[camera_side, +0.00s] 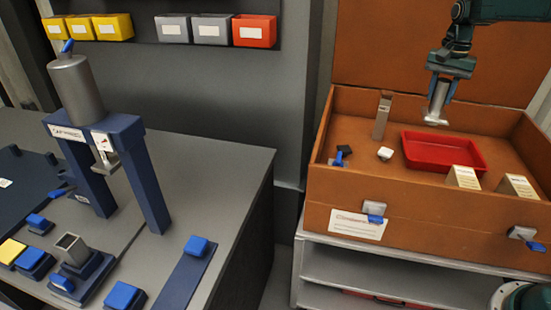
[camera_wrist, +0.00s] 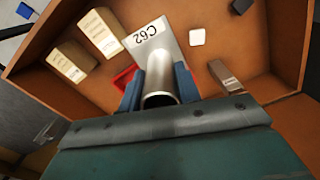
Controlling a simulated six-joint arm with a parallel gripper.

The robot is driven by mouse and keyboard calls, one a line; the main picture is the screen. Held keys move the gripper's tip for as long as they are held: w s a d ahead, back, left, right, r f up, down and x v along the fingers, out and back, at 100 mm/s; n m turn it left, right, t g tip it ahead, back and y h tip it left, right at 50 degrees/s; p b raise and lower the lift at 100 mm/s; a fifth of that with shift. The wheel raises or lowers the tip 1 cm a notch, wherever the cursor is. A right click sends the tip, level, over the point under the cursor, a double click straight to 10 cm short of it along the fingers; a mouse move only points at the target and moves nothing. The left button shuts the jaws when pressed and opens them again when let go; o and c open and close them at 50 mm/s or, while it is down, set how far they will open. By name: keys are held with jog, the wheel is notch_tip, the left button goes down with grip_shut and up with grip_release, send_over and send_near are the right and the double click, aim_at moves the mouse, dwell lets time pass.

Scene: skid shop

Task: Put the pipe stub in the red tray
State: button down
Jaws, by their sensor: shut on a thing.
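My gripper (camera_side: 440,84) is shut on the pipe stub (camera_side: 437,102), a silver tube with a flat end plate pointing down. It hangs nearly upright, slightly tilted, over the back part of the red tray (camera_side: 443,165) and looks a little above it. In the wrist view the stub (camera_wrist: 160,82) sits between my two blue fingers (camera_wrist: 160,90), and its plate reads "C62". The red tray (camera_wrist: 122,76) shows there only as a strip, mostly hidden behind the stub and fingers. The tray looks empty in the side view.
The tray lies in an open brown case (camera_side: 330,175) with a raised lid. Beige blocks (camera_side: 463,177) stand at its front right, a tall block (camera_side: 382,117) at its back left. A white piece (camera_side: 385,153) and a black piece (camera_side: 345,149) lie left of the tray.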

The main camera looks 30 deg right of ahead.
jog(key=d, duration=1.6)
jog(key=shift+n, duration=0.4)
jog(key=shift+s, duration=0.1)
notch_tip(320, 180, down, 16)
jog(key=shift+r, duration=0.15)
jog(key=shift+f, duration=2.15)
jog(key=shift+f, duration=0.15)
